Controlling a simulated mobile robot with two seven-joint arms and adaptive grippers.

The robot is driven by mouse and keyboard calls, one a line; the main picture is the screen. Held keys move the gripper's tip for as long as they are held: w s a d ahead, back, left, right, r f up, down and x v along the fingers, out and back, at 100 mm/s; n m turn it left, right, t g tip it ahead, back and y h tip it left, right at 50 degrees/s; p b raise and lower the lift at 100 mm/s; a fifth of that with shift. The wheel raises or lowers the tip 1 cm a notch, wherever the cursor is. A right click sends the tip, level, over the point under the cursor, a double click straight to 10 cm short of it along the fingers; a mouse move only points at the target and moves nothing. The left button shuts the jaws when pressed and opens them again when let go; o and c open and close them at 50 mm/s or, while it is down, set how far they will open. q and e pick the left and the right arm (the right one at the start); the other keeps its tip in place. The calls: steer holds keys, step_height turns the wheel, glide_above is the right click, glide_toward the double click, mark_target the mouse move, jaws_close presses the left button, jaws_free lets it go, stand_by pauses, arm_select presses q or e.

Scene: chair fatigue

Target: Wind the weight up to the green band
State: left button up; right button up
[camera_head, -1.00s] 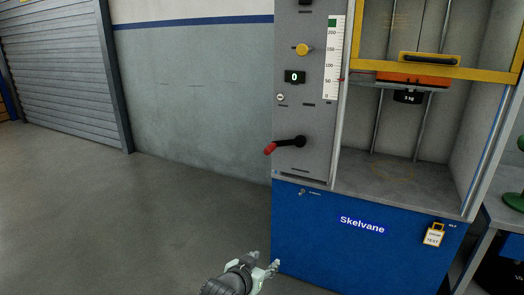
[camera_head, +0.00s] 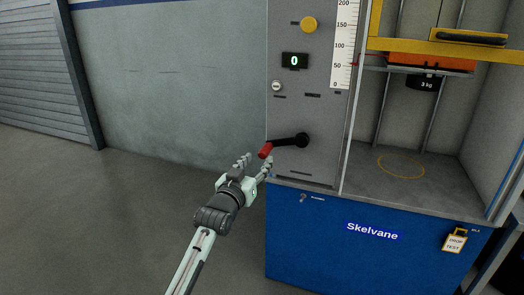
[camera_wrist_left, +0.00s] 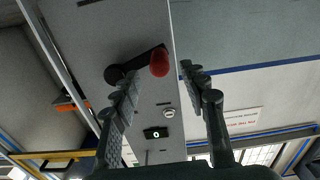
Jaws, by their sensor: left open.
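The winding crank (camera_head: 289,141) is a black arm on the grey panel, with a red handle (camera_head: 265,150) pointing left and slightly down. My left gripper (camera_head: 253,162) is open and empty, just below and left of the red handle. In the left wrist view the red handle (camera_wrist_left: 159,64) shows between and beyond my open fingers (camera_wrist_left: 163,82). The weight (camera_head: 425,82) is black, marked 3 kg, and hangs under an orange carriage (camera_head: 420,62). The scale (camera_head: 343,50) is cut off at the top, so its green band is out of view now. The display (camera_head: 295,61) reads 0.
A yellow guard bar (camera_head: 440,46) crosses in front of the carriage. A yellow knob (camera_head: 309,25) and a keyhole (camera_head: 277,87) are on the panel above the crank. The blue cabinet (camera_head: 310,250) stands below. The floor to the left is clear.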

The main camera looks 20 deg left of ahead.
mark_target(262, 156)
arm_select(q)
steer(key=w, duration=0.6)
steer(key=shift+w+d, duration=0.15)
steer(key=shift+w, duration=0.05)
jaws_close()
